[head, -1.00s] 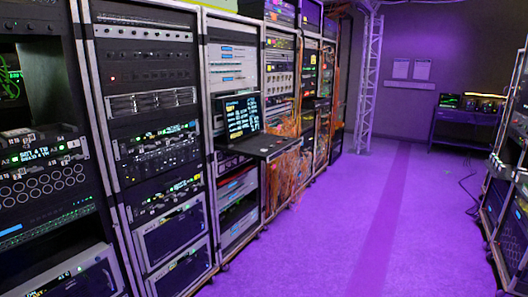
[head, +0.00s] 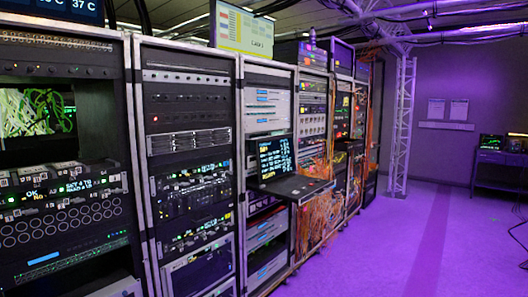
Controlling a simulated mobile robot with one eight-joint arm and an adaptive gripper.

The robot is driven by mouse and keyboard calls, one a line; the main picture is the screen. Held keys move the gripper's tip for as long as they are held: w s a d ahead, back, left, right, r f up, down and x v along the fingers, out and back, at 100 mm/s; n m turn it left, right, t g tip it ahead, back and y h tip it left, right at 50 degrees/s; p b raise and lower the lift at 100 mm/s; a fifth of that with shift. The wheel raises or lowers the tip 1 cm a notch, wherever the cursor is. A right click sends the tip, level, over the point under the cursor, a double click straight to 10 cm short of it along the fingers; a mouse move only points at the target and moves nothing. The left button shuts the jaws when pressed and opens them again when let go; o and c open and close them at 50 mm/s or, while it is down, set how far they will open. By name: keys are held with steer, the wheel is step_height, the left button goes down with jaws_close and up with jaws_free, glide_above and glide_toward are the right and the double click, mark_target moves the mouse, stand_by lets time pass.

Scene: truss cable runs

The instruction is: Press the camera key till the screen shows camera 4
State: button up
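A wide screen (head: 244,30) stands on top of the racks at upper centre, with coloured rows on the left of a pale yellow picture. Small text at its lower right looks like "CAM 3", but it is too small to be sure. A dark console screen (head: 275,157) with pale text is set in the third rack, above a pull-out shelf (head: 292,187) that may carry a keyboard. I cannot make out which key is the camera key. My gripper is not in view.
A row of equipment racks (head: 190,75) runs from the left into the distance. Orange cables (head: 320,222) hang beside the shelf. A lattice truss post (head: 402,125) stands beyond. The purple floor (head: 385,255) on the right is clear. A table (head: 500,172) stands at far right.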

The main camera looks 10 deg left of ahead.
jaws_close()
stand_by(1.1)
